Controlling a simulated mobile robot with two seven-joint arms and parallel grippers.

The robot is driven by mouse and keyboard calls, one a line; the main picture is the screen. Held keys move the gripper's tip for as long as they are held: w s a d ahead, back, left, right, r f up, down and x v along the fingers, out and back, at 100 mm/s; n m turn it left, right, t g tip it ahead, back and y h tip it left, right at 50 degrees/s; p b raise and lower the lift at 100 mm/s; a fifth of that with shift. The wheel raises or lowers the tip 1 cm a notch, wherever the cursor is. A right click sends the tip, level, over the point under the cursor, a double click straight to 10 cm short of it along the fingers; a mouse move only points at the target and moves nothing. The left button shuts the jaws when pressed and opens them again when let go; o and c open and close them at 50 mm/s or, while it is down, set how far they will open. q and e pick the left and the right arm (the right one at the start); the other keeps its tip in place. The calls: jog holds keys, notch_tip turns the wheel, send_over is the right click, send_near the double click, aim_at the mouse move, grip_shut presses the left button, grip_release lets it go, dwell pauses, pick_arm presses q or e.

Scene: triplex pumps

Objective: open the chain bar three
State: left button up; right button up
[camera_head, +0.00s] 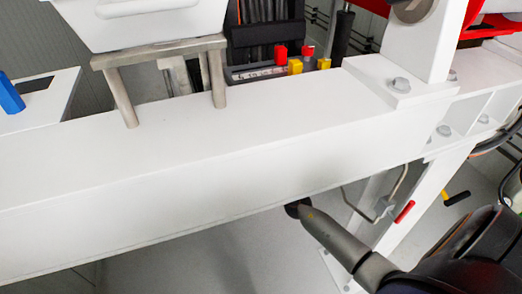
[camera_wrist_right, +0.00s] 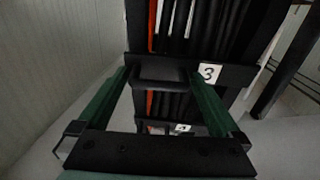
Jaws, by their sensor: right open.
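The chain bar three is a black crossbar with a white label "3" (camera_wrist_right: 209,72) in the right wrist view. A dark raised handle (camera_wrist_right: 160,77) is at its middle. My right gripper (camera_wrist_right: 162,84) is open, with one green finger on each side of this handle. The fingertips are close to the bar; I cannot tell whether they touch it. In the head view my right arm comes in from the lower right and passes behind the white beam, which hides its gripper. My left gripper is in neither view.
The wide white beam (camera_head: 200,190) crosses the head view. Dark vertical chains or hoses (camera_head: 265,40) stand behind it. Another labelled bar (camera_wrist_right: 183,128) shows between my fingers. A pale wall (camera_wrist_right: 60,60) is at the left of the wrist view.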

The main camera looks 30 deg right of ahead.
grip_shut()
dwell(0.8)
